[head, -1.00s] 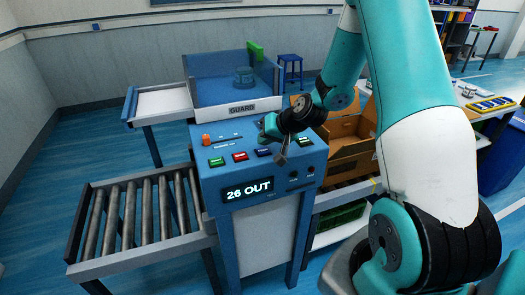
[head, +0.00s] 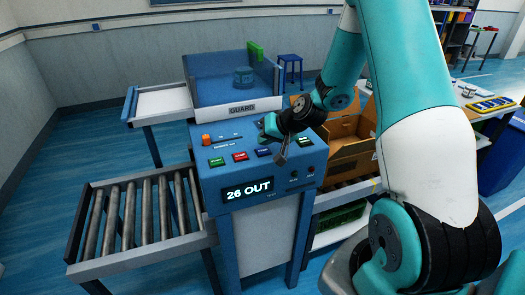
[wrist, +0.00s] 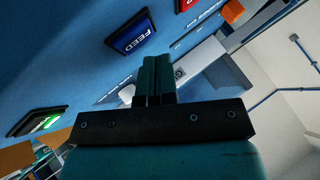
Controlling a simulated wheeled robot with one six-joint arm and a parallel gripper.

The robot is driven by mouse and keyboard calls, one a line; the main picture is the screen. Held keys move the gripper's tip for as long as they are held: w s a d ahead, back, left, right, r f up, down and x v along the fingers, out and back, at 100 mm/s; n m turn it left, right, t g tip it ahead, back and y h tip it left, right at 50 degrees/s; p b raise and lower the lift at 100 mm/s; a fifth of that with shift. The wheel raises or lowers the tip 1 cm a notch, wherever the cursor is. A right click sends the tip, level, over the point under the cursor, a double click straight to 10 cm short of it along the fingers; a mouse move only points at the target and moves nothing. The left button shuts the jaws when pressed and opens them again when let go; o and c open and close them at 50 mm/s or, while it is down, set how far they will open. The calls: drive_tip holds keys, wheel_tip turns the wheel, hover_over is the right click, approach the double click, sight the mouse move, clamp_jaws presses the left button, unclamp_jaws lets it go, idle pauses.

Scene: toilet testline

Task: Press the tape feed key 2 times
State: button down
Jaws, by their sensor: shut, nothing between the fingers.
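The tape feed key is the blue key (head: 263,152) on the sloping top of the blue machine. In the wrist view the blue key (wrist: 133,40) carries the word FEED. My gripper (head: 281,159) is shut and empty, pointing down at the panel between the blue key and the right green key (head: 305,142). In the wrist view my shut fingers (wrist: 156,72) show just beside the FEED key, apart from it in the picture. I cannot tell how far the tips are above the panel.
A red key (head: 240,157), a left green key (head: 216,162) and an orange knob (head: 206,140) share the panel. A blue guard box (head: 240,85) stands behind. A roller conveyor (head: 135,215) lies left, and a cardboard box (head: 350,145) stands right, behind my arm.

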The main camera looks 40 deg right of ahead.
sight(265, 150)
drive_tip(key=shift+f, duration=0.15)
drive_tip(key=shift+f+b, duration=0.25)
drive_tip(key=shift+b, duration=0.2)
drive_tip(key=shift+f+b, duration=0.35)
drive_tip(key=shift+f, duration=0.05)
idle(0.5)
drive_tip(key=shift+r, duration=0.15)
drive_tip(key=shift+r+p, duration=0.55)
drive_tip(key=shift+r, duration=0.1)
drive_tip(key=shift+r, duration=0.15)
wheel_tip(265, 150, up, 5)
drive_tip(key=p, duration=0.3)
drive_tip(key=shift+p, duration=0.35)
idle(2.3)
